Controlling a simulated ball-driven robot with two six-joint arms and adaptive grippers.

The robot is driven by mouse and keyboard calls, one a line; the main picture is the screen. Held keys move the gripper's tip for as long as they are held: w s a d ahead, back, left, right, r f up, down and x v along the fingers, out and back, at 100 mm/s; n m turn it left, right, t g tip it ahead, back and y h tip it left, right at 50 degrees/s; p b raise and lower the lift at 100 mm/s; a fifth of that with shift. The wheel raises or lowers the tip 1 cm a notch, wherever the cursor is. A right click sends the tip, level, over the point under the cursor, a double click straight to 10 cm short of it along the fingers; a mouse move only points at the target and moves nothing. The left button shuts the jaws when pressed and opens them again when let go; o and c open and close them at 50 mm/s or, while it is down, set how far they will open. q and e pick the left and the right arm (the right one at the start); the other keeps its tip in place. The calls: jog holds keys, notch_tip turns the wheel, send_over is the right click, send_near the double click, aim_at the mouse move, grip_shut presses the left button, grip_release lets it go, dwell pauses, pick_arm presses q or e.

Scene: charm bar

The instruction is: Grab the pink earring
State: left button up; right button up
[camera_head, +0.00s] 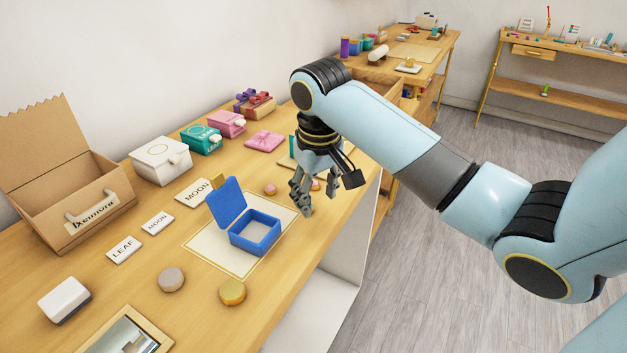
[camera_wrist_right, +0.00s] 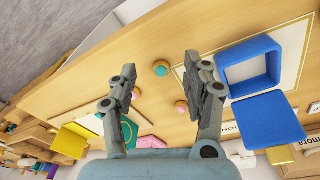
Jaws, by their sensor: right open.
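My right gripper (camera_head: 301,203) is open and points down over the table, just right of the blue box. It also shows in the right wrist view (camera_wrist_right: 159,66) with nothing held between its fingers. In that view a small pink-topped round piece (camera_wrist_right: 182,105) lies near one finger, and another pink piece (camera_wrist_right: 135,93) lies by the other finger. A teal-topped round piece (camera_wrist_right: 161,69) appears between the fingertips. In the head view, small pink pieces lie left of the gripper (camera_head: 270,187) and behind it (camera_head: 316,185), partly hidden. I cannot tell which is the earring. My left gripper is out of view.
The open blue box (camera_head: 255,242) sits on a cream mat (camera_head: 205,244) close to my right gripper. Gift boxes, a pink cushion (camera_head: 264,141), label cards and a cardboard box (camera_head: 75,205) stand along the table. The table's front edge runs below the gripper.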

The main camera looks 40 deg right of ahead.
aim_at(314, 184)
jog(key=w+d+r+m+g, duration=0.1)
jog(key=w+d+r+m, duration=0.2)
jog(key=w+d+r, duration=0.4)
jog(key=shift+y, duration=0.4)
jog(key=f, duration=0.7)
jog(key=w+f, duration=0.1)
jog(key=f, duration=0.3)
jog(key=shift+d+f, duration=0.1)
jog(key=shift+f, duration=0.25)
jog(key=c, duration=0.9)
jog(key=shift+r, duration=0.1)
